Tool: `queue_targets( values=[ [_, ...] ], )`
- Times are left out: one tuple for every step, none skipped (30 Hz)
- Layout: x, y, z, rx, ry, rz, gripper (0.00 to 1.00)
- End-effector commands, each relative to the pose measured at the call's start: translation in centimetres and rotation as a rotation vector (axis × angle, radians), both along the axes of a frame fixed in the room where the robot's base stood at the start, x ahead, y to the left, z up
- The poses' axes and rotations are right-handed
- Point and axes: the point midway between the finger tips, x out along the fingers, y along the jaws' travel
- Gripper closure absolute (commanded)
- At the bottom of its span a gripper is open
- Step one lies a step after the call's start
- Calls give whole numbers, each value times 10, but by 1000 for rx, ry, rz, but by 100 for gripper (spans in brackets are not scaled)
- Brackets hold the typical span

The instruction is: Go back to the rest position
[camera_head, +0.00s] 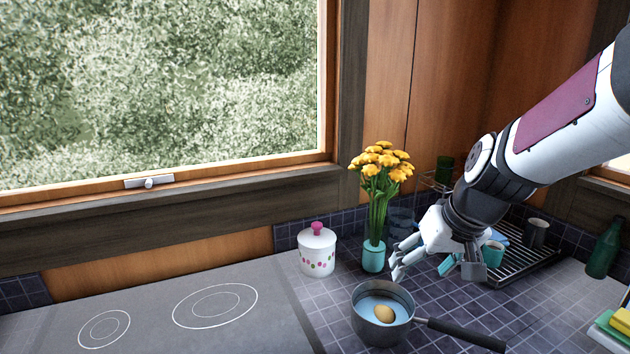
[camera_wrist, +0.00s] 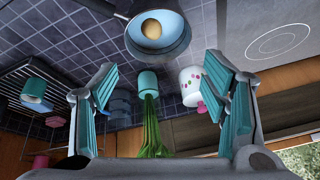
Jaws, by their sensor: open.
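My gripper (camera_head: 436,268) is open and empty above the tiled counter, behind and a little to the right of the saucepan. In the wrist view the two teal-padded fingers of my gripper (camera_wrist: 162,105) stand wide apart with nothing between their pads. The saucepan (camera_head: 365,326) has a dark handle and stands on the tiles. A brown egg (camera_head: 384,313) lies inside it. The saucepan (camera_wrist: 178,50) and the egg (camera_wrist: 151,28) also show in the wrist view, beyond the fingers.
A teal vase (camera_head: 373,257) of yellow flowers and a white lidded jar (camera_head: 317,255) stand left of my gripper. A dish rack (camera_head: 520,262) with cups and a green bottle (camera_head: 604,250) are at the right. The stovetop (camera_head: 150,310) at the left is clear.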

Motion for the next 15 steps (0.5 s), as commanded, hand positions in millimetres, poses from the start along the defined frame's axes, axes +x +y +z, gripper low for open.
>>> queue_targets(
  values=[
    [-17, 7, 12, -31, -5, 10, 32],
    [-26, 9, 18, -45, -4, 8, 32],
    [-39, 12, 24, -62, -2, 8, 32],
    [-49, 13, 29, -75, -4, 6, 32],
    [-59, 15, 34, -85, -4, 5, 32],
    [-72, 16, 40, -99, -7, 1, 32],
    [-83, 17, 44, -106, -8, -4, 32],
    [-92, 18, 48, -114, -13, -5, 32],
    [-106, 18, 53, -123, -17, -11, 32],
    [-116, 18, 56, -126, -20, -16, 32],
    [-126, 18, 59, -131, -24, -20, 32],
    [-139, 17, 62, -133, -29, -26, 32],
    [-147, 17, 64, -134, -33, -30, 32],
    [-156, 16, 65, -134, -36, -35, 32],
    [-166, 15, 67, -132, -41, -40, 32]
  ],
)
